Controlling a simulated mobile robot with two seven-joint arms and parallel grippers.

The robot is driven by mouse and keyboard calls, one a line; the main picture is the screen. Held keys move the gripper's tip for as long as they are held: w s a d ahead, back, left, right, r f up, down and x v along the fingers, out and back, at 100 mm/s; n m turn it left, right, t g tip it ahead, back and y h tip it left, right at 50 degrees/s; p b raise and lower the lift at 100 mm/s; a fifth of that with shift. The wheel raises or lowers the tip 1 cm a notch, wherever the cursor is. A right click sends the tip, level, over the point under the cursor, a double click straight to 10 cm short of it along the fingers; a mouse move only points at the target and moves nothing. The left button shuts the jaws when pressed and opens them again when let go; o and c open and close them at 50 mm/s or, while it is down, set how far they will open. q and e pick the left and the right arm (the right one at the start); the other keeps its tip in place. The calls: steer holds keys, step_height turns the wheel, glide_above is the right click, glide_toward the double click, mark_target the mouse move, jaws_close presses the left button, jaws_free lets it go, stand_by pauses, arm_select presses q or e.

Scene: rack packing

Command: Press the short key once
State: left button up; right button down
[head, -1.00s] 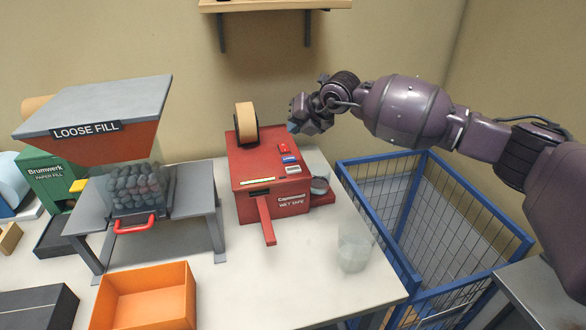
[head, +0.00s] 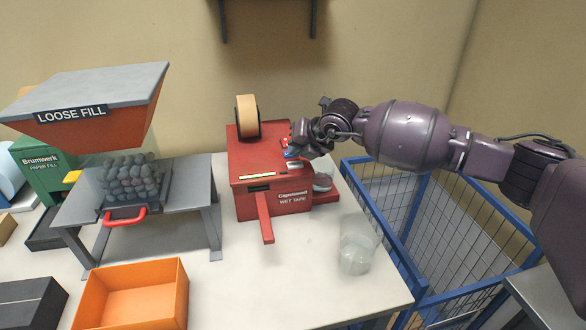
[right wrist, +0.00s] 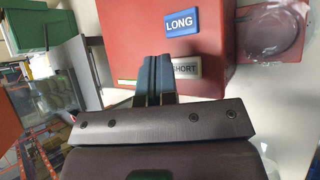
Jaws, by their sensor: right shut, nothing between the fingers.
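The red wet tape machine (head: 250,163) stands on the white table with a tan tape roll (head: 247,116) on top. In the right wrist view its blue LONG key (right wrist: 181,22) is fully seen, and the grey SHORT key (right wrist: 187,67) lies just below it, partly hidden by my gripper. My right gripper (head: 296,154) is over the machine's keys in the head view. It is shut and empty, its fingertips (right wrist: 153,62) close beside the short key's left edge. I cannot tell whether they touch it. My left gripper is not in view.
A clear cup (head: 356,250) stands on the table at front right. A blue wire cage (head: 400,240) is beside the table. The loose fill hopper (head: 90,110), its red handle (head: 126,217) and an orange box (head: 133,296) are at left.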

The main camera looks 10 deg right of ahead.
steer(key=shift+f, duration=0.3)
steer(key=shift+w+d+f, duration=0.15)
steer(key=shift+d, duration=0.05)
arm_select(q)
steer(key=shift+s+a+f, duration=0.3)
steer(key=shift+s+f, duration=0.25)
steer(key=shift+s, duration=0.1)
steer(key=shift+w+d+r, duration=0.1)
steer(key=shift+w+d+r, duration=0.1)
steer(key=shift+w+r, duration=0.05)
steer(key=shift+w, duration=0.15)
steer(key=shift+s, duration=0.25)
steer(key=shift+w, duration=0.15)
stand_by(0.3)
